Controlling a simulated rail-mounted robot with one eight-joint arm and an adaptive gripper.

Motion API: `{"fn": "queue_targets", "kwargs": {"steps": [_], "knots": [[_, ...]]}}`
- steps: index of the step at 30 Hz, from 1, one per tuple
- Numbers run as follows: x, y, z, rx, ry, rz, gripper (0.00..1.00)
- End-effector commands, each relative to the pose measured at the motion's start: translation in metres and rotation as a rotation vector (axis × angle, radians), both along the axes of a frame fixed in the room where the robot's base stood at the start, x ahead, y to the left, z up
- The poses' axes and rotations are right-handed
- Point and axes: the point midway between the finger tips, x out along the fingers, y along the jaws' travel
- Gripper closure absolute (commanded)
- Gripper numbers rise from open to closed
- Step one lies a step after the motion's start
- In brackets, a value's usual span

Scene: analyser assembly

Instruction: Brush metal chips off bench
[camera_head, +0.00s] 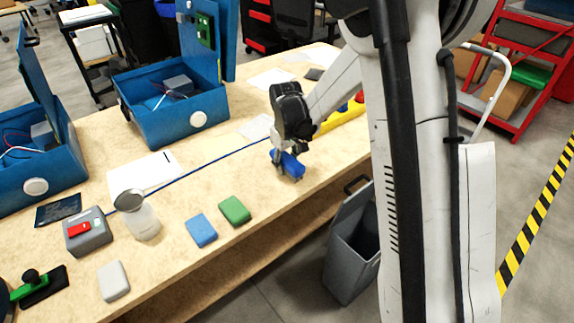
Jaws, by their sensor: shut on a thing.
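The wooden bench (185,235) runs diagonally from the lower left to the upper right. My gripper (284,160) points down over its right part, close to the front edge. It is shut on a small blue object (293,167), which is at or just above the bench top. Most of this object is hidden by the gripper, so I cannot tell clearly whether it is the brush. Metal chips cannot be made out on the bench at this size.
A grey open bin (352,252) stands on the floor before the bench. Blue (201,230) and green (235,210) blocks, a jar (140,222) and a grey box with a red switch (87,233) stand left of my gripper. Blue open cases (170,122) line the back.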

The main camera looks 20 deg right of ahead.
Motion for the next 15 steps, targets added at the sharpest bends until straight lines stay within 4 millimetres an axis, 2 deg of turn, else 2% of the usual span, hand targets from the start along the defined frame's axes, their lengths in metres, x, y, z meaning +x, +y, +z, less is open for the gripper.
{"fn": "queue_targets", "kwargs": {"steps": [1, 5, 15], "knots": [[-0.001, 0.0, 0.018, 0.0, 0.0, -0.001, 1.0], [-0.001, 0.0, 0.048, 0.0, 0.0, -0.001, 1.0], [-0.001, 0.0, 0.078, 0.0, 0.0, -0.001, 1.0]]}}
